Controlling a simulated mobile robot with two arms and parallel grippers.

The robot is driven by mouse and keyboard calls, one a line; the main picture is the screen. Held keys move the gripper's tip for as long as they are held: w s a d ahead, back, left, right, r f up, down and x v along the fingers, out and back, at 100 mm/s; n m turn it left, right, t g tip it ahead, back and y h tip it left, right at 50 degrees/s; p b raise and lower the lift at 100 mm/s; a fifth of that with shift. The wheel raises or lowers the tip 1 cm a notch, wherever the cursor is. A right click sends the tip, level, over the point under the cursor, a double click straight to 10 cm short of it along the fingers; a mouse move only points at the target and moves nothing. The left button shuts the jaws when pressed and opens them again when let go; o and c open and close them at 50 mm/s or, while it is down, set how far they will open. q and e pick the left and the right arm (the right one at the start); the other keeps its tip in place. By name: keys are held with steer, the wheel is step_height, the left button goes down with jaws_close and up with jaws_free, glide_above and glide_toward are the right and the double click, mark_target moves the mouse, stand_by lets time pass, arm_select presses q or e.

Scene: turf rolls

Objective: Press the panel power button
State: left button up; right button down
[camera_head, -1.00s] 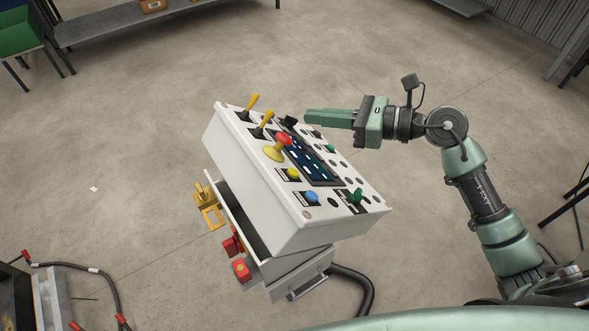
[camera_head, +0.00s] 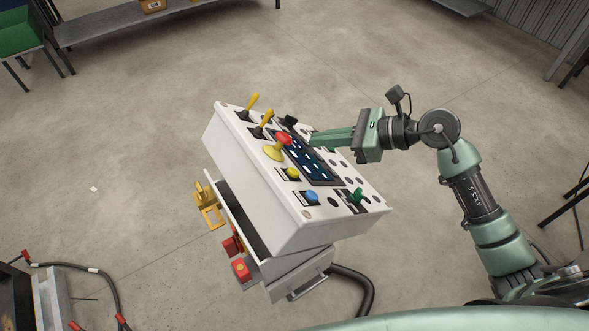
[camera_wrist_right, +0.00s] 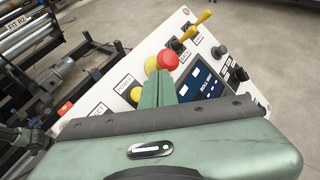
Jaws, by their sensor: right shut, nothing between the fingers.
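The white control panel (camera_head: 255,185) stands tilted in the middle of the head view. A yellow button (camera_head: 292,172) sits near its lower left edge; in the wrist view this button (camera_wrist_right: 136,95) is beside a label that seems to read POWER. A blue button (camera_head: 312,196) is nearer me. A red mushroom button on a yellow base (camera_head: 275,152) is beyond the yellow button. My right gripper (camera_head: 313,138) is shut and empty, its fingers pointing left over the dark screen (camera_head: 312,168). Whether the fingertips touch the panel cannot be told.
A green switch (camera_head: 355,197) is at the near right. A black hose (camera_head: 368,285) runs beside the stand. The concrete floor around is mostly clear.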

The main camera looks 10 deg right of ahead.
mark_target(293, 173)
steer(key=a+f, duration=0.1)
steer(key=s+a+f+b, duration=0.1)
steer(key=f, duration=0.1)
steer(key=shift+a+f, duration=0.1)
steer(key=shift+a, duration=0.05)
steer(key=shift+s+a+f+b, duration=0.1)
steer(key=shift+a+f+b, duration=0.25)
steer(key=shift+a+f, duration=0.2)
stand_by(1.6)
steer(key=shift+s+a+f+b, duration=0.1)
steer(key=shift+a+f+b, duration=0.15)
steer(key=shift+f+b, duration=0.1)
steer(key=shift+s+a+f+b, duration=0.15)
steer(key=shift+a+f+b, duration=0.1)
steer(key=shift+f+b, duration=0.05)
stand_by(0.9)
steer(key=shift+w+d+r, duration=0.25)
steer(key=shift+d+r, duration=0.25)
steer(key=shift+r, duration=0.15)
steer(key=shift+r, duration=0.1)
